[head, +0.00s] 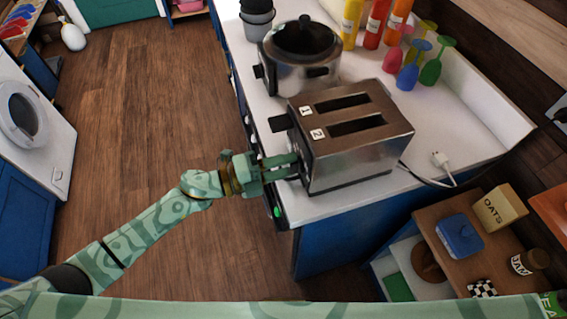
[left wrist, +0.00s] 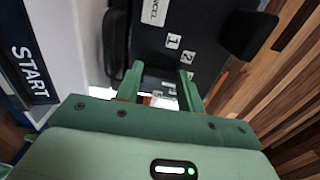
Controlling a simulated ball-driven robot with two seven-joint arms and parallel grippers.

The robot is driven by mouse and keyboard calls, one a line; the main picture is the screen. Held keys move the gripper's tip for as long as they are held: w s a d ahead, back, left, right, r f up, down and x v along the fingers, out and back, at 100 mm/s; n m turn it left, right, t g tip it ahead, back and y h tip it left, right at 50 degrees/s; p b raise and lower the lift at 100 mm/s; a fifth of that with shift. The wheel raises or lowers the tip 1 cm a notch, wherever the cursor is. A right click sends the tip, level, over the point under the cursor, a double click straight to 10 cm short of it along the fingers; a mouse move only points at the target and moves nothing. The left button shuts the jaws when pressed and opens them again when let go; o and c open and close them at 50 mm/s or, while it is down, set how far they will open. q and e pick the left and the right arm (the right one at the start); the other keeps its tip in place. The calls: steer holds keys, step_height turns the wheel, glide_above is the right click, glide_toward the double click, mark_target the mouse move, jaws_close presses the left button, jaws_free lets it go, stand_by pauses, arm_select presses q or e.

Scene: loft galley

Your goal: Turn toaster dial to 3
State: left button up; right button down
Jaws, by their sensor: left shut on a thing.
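The silver toaster (head: 352,165) stands on the white counter, with slots marked 1 and 2 on top. Its dark end panel (left wrist: 165,55) fills the upper middle of the left wrist view, with white number tiles; 1 and 2 read clearly, while others are partly hidden by a finger. My left gripper (head: 284,166) reaches this end from the left. Its two green fingers (left wrist: 161,82) are against the panel, low down, shut on the toaster dial. The dial is mostly hidden between them, and its setting cannot be read. My right gripper is not in view.
A black lever (head: 280,123) sticks out of the toaster's end above my gripper. A pot (head: 299,75) stands close behind. Bottles and coloured glasses (head: 438,62) are further back. The plug (head: 441,161) and cord lie right. Open floor lies left of the counter.

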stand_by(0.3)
arm_select(q)
steer(key=o, duration=1)
steer(key=shift+w, duration=0.1)
steer(key=b+v, duration=0.1)
steer(key=v, duration=1.5)
steer(key=shift+a, duration=0.2)
